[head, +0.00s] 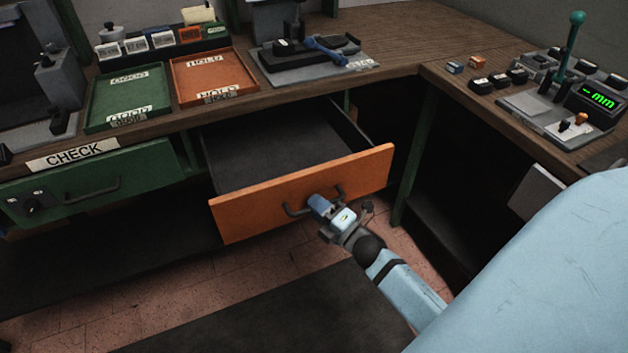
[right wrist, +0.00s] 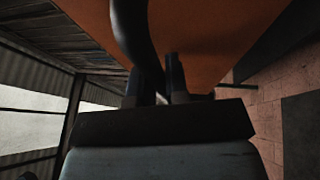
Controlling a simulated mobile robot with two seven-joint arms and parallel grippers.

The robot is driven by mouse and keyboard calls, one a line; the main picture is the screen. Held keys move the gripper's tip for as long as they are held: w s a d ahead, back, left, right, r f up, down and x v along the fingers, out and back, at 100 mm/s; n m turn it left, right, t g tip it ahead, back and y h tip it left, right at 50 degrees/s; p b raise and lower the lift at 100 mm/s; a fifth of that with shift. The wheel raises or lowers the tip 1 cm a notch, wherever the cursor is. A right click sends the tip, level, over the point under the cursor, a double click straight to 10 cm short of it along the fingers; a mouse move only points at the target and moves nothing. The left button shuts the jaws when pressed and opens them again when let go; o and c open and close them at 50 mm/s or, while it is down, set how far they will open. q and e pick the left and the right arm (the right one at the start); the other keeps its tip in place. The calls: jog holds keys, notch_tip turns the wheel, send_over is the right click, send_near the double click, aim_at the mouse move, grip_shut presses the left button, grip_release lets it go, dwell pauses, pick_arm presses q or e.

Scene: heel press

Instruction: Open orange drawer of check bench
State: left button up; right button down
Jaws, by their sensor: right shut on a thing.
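The orange drawer (head: 245,202) of the check bench is pulled well out, and its dark inside (head: 270,148) shows from above. Its dark bar handle (head: 294,211) is on the middle of the front. My right gripper (head: 318,204) is at the handle and shut on it. In the right wrist view the fingers (right wrist: 163,78) meet the dark curved handle (right wrist: 135,35) in front of the orange drawer face (right wrist: 210,35). The CHECK label (head: 72,154) is on the bench edge at the left. My left gripper is not in view.
A green drawer (head: 95,188) with a dark handle is shut at the left. A green tray (head: 90,112) and an orange HOLD tray (head: 185,88) sit on the bench top. A green bench leg (head: 413,165) stands right of the drawer. Floor tiles and a dark mat (head: 255,315) lie below.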

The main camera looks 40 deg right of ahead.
jog(key=c, duration=1.1)
grip_release()
jog(key=shift+s, duration=0.1)
jog(key=v, duration=1.3)
jog(key=shift+s+d, duration=0.1)
jog(key=shift+s, duration=0.25)
